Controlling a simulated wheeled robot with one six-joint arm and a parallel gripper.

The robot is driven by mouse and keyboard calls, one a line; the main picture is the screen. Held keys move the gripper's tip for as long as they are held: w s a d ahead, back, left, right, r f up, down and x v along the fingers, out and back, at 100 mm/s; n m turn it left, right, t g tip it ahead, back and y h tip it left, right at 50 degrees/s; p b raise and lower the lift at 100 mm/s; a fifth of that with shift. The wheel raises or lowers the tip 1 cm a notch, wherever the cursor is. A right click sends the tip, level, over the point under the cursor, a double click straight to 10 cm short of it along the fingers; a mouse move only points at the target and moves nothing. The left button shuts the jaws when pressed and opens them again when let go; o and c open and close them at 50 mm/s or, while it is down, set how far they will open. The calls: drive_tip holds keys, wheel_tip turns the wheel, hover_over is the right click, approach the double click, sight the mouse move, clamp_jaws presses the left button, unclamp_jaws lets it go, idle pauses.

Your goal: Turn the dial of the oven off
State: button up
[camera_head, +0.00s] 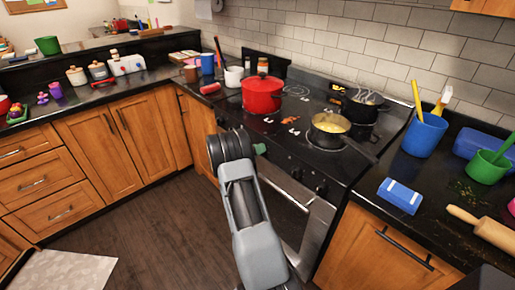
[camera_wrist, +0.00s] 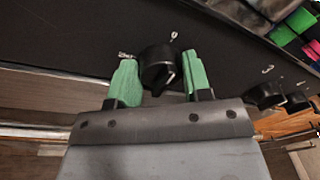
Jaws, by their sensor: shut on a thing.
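The oven (camera_head: 318,215) stands in the middle of the head view, with black dials along its front panel. My gripper (camera_head: 260,149) is at the left part of this panel, mostly hidden behind my own arm. In the wrist view, my gripper's green fingers (camera_wrist: 159,78) are on both sides of a round black dial (camera_wrist: 158,66) and shut on it. A pointer ridge shows on the dial's face, tilted. Small white marks show on the panel near it. This dial is hidden in the head view.
More black dials (camera_wrist: 266,96) sit to the right along the panel. A red pot (camera_head: 262,96) and a pan with yellow food (camera_head: 329,130) stand on the cooktop. The oven's handle bar (camera_head: 283,190) runs below the dials. The floor (camera_head: 140,235) at left is clear.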

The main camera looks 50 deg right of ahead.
idle(0.4)
drive_tip(key=o, duration=0.9)
drive_tip(key=a, duration=0.4)
drive_tip(key=w+a, duration=0.1)
drive_tip(key=a, duration=0.4)
drive_tip(key=w+a, duration=0.1)
drive_tip(key=a, duration=0.3)
drive_tip(key=shift+w+a+r+b, duration=0.15)
drive_tip(key=shift+a+r+b, duration=0.1)
drive_tip(key=shift+a+b, duration=0.05)
